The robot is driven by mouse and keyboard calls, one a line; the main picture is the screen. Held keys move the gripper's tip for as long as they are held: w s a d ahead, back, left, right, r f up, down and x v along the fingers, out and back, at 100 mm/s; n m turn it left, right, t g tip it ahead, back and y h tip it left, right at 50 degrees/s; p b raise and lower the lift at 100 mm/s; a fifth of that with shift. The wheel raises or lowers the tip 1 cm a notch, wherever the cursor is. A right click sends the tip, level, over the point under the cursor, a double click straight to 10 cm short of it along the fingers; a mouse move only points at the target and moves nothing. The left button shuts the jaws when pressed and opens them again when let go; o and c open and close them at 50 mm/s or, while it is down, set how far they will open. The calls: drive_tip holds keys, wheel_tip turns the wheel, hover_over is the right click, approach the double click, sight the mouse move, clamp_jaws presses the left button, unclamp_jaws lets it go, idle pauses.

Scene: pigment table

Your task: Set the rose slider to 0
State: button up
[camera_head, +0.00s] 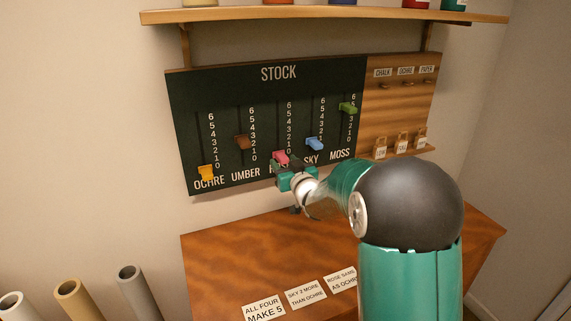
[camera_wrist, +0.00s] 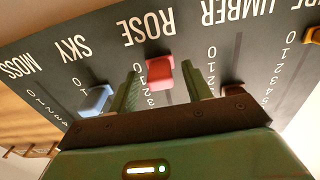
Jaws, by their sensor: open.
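The rose slider's pink knob (camera_head: 281,157) sits near the bottom of its scale on the dark STOCK board (camera_head: 230,115), at about the 0 mark; the exact reading is hard to tell. In the wrist view, which is upside down, the pink knob (camera_wrist: 160,72) lies between the two green fingers of my gripper (camera_wrist: 163,85), with a gap on each side. My gripper (camera_head: 286,176) is open just below the knob in the head view and partly covers the ROSE label.
The blue sky knob (camera_head: 315,144) and brown umber knob (camera_head: 243,142) are close on either side. The orange ochre knob (camera_head: 207,173) sits low, the green moss knob (camera_head: 348,108) high. A shelf (camera_head: 330,17) hangs above; a wooden table (camera_head: 225,255) with note cards stands below.

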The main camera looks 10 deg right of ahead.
drive_tip(key=s+d, duration=0.2)
drive_tip(key=s, duration=1.1)
drive_tip(key=shift+s+d, duration=0.25)
drive_tip(key=shift+d, duration=0.15)
drive_tip(key=shift+s, duration=0.1)
